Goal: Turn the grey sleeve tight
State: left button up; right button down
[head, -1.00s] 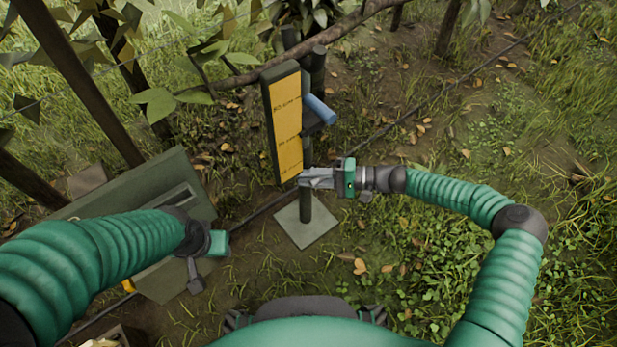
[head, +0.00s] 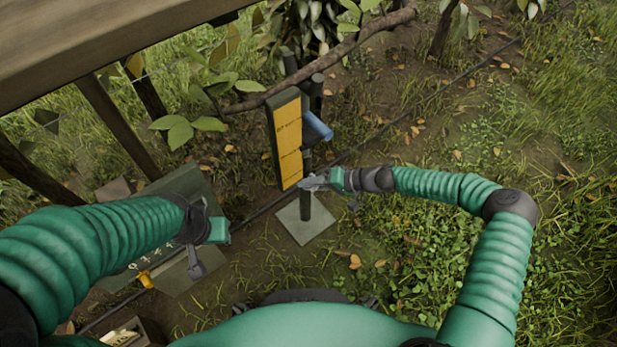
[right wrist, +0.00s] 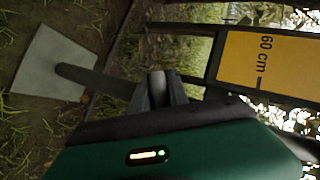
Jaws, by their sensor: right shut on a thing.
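A dark post (head: 307,207) stands upright on a square grey plate (head: 300,228). A yellow board marked in cm (head: 289,140) is beside its upper part, with a blue cylinder (head: 318,126) to its right. My right gripper (head: 312,182) is at the post, just below the board. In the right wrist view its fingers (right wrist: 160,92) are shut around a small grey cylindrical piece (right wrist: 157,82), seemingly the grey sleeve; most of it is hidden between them. My left gripper (head: 193,262) hangs at the left, away from the post; its fingers are too unclear to judge.
A wooden beam (head: 100,45) crosses the upper left. A green case (head: 190,184) lies behind my left arm, and an open box (head: 125,335) is at the lower left. A branch (head: 335,55) and leaves hang behind the board. Grass at the right is open.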

jog(key=shift+d+f+n+h+p, duration=0.15)
jog(key=shift+f+n+h+p, duration=0.15)
jog(key=shift+h+p, duration=0.2)
jog(key=c, duration=1.3)
grip_release()
jog(key=shift+r, duration=0.2)
